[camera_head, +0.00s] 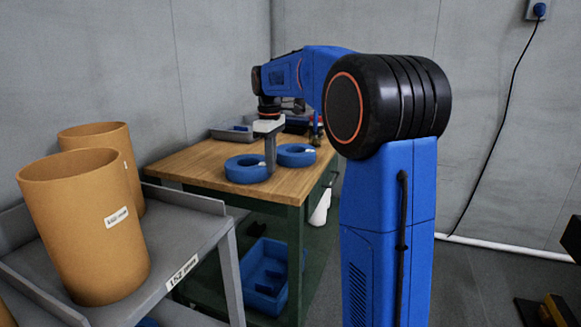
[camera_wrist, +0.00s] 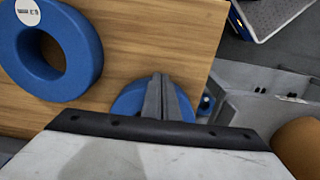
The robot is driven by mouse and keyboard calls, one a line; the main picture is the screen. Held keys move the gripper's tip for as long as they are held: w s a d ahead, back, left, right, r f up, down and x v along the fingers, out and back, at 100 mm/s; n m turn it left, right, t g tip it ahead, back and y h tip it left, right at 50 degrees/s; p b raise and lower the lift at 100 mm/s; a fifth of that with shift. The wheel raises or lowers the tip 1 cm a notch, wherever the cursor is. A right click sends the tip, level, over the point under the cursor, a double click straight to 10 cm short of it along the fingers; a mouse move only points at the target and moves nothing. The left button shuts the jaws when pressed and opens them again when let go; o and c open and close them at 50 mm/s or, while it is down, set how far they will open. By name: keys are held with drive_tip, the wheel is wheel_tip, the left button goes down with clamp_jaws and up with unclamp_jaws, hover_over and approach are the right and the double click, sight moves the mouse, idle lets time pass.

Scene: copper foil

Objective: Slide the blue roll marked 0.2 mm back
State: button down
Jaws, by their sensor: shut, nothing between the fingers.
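Two blue rolls lie flat on a wooden table. The front left roll (camera_head: 247,170) has a small white label, unreadable here. The other roll (camera_head: 296,155) lies farther right and back. My gripper (camera_head: 270,172) points down, its fingers at the right edge of the front left roll in this view; contact cannot be told. In the wrist view, my shut, empty fingers (camera_wrist: 157,80) cover part of one blue roll (camera_wrist: 127,102). A second roll (camera_wrist: 86,50) at upper left shows its hole and a round white label too small to read. Which is marked 0.2 mm cannot be told.
The wooden table (camera_head: 195,163) has bare room left of the rolls. A grey tray (camera_head: 228,134) stands at its back. A grey cart (camera_head: 190,245) with large orange-brown tubes (camera_head: 85,230) stands at front left. A blue crate (camera_head: 262,285) sits below the table.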

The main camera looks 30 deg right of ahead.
drive_tip(key=w+a, duration=0.3)
drive_tip(key=w, duration=0.1)
drive_tip(key=w+a, duration=0.4)
drive_tip(key=w, duration=0.1)
drive_tip(key=w+a, duration=0.3)
drive_tip(key=w, duration=0.1)
drive_tip(key=shift+w+a, duration=0.15)
drive_tip(key=shift+a, duration=0.05)
